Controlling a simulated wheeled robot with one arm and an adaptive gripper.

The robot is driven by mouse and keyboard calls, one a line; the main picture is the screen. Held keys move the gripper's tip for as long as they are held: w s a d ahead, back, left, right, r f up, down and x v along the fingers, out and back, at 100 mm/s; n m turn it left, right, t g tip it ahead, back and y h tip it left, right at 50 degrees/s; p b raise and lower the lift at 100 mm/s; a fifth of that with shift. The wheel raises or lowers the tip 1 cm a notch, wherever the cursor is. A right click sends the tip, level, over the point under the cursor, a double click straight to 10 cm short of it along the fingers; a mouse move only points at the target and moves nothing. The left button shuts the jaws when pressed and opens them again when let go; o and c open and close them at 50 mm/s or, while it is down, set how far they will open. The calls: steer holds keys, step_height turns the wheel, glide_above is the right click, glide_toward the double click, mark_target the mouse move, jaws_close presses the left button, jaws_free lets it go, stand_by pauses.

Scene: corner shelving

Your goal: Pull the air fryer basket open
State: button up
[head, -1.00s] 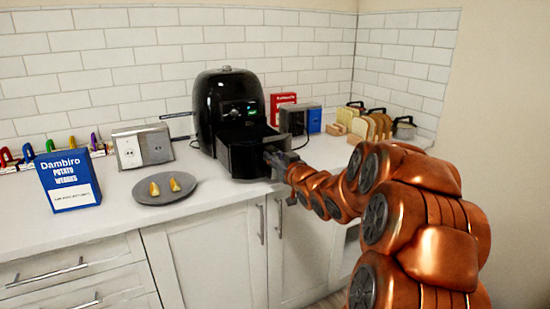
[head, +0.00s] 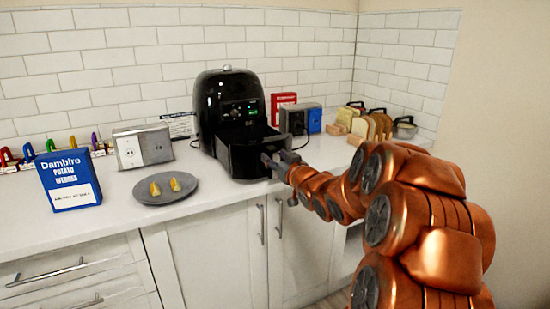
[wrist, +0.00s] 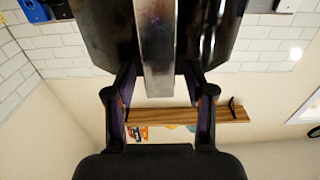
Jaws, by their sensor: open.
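The black air fryer (head: 222,100) stands on the counter against the tiled wall, its small display lit green. Its basket (head: 250,157) is slid out at the front, with part of the dark inside showing from above. My gripper (head: 270,160) is at the basket's front. In the wrist view, the silver basket handle (wrist: 157,45) runs between the two spread fingers of my gripper (wrist: 160,80), with a gap on each side. The gripper is open around the handle. The handle is mostly hidden by my gripper in the head view.
A grey plate (head: 150,196) with two potato wedges lies left of the fryer. A blue Dambiro box (head: 68,180) and a socket block (head: 143,147) stand further left. A toaster (head: 300,118) and bread slices (head: 372,126) are at right. Cabinets are below.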

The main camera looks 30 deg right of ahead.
steer(key=s+a, duration=0.1)
steer(key=s, duration=1)
steer(key=shift+s, duration=0.25)
stand_by(0.4)
steer(key=s+a+f+g+h, duration=0.1)
steer(key=s+a+f+g, duration=0.45)
steer(key=f, duration=0.25)
steer(key=s+a+f+g, duration=0.5)
steer(key=s+f+g, duration=0.1)
steer(key=f+g, duration=0.15)
steer(key=s+a+f+n+g+y, duration=0.1)
steer(key=s+a+g, duration=0.3)
steer(key=s+a, duration=0.5)
steer(key=s+a+g+y, duration=0.1)
steer(key=s+a+g, duration=0.3)
steer(key=s, duration=0.9)
step_height(320, 180, up, 14)
steer(key=a+t+p, duration=0.1)
steer(key=p, duration=1.2)
steer(key=shift+a+f+y, duration=0.15)
steer(key=shift+a+y, duration=0.15)
steer(key=shift+a, duration=0.1)
